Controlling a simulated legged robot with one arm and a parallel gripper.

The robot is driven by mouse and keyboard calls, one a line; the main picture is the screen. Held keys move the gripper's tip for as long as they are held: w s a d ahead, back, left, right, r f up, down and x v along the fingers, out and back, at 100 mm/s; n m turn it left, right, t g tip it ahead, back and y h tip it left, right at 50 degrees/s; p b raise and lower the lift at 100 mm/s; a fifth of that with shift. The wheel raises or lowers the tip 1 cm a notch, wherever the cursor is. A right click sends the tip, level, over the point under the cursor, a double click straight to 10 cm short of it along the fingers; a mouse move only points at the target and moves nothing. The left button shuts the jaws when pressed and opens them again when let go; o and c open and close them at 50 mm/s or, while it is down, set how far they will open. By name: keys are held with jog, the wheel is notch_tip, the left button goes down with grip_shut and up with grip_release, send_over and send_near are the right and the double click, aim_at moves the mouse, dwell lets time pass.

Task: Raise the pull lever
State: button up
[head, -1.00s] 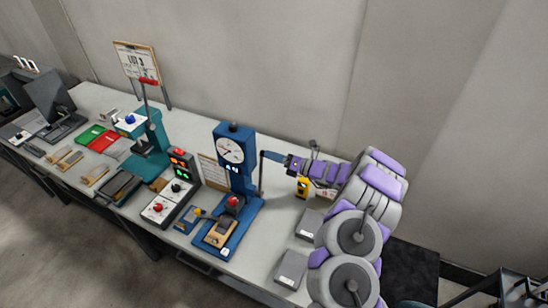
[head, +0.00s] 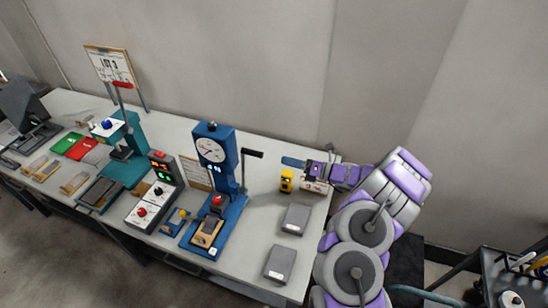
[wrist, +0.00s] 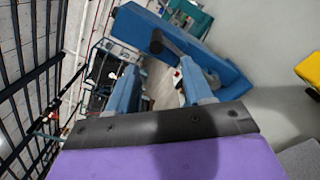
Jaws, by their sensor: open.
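The blue press (head: 216,165) with a round dial stands on the bench, left of my gripper. Its lever (head: 252,153) is a thin upright dark rod on the press's right side, with a black handle sticking out to the right at the top. My gripper (head: 290,162) is to the right of the handle, apart from it, at about handle height. In the wrist view my blue fingers (wrist: 160,85) are spread and empty. The dark lever handle (wrist: 181,50) shows ahead of the fingertips, in front of the blue press (wrist: 222,70).
A teal press (head: 130,150) with a red-tipped handle stands further left. A control box (head: 150,205) is beside the blue press. The wall is behind.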

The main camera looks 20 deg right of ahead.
jog(key=shift+v, duration=2.3)
jog(key=s+a+r+n+g+y+b, duration=0.1)
jog(key=s+a+r+n+g, duration=0.1)
jog(key=a+r+n+g, duration=0.45)
jog(key=s+a+r+n+g+y+b, duration=0.1)
jog(key=s+a+r+n, duration=0.25)
jog(key=a, duration=0.55)
jog(key=s+a+r+n+g+h+b, duration=0.3)
jog(key=s+a+n+g, duration=0.3)
jog(key=s+a+n, duration=0.4)
jog(key=s+d+f+n+g+h+b, duration=0.15)
jog(key=s+n+h, duration=0.6)
jog(key=s, duration=0.75)
jog(key=s+d+f+n+t+h+b, duration=0.2)
jog(key=s+d+n+h, duration=0.4)
jog(key=s+d, duration=0.3)
notch_tip(320, 180, down, 2)
jog(key=shift+s+d+f+n+t+b, duration=0.1)
jog(key=shift+s+d+n+t+b, duration=0.2)
jog(key=shift+s+n+b, duration=0.65)
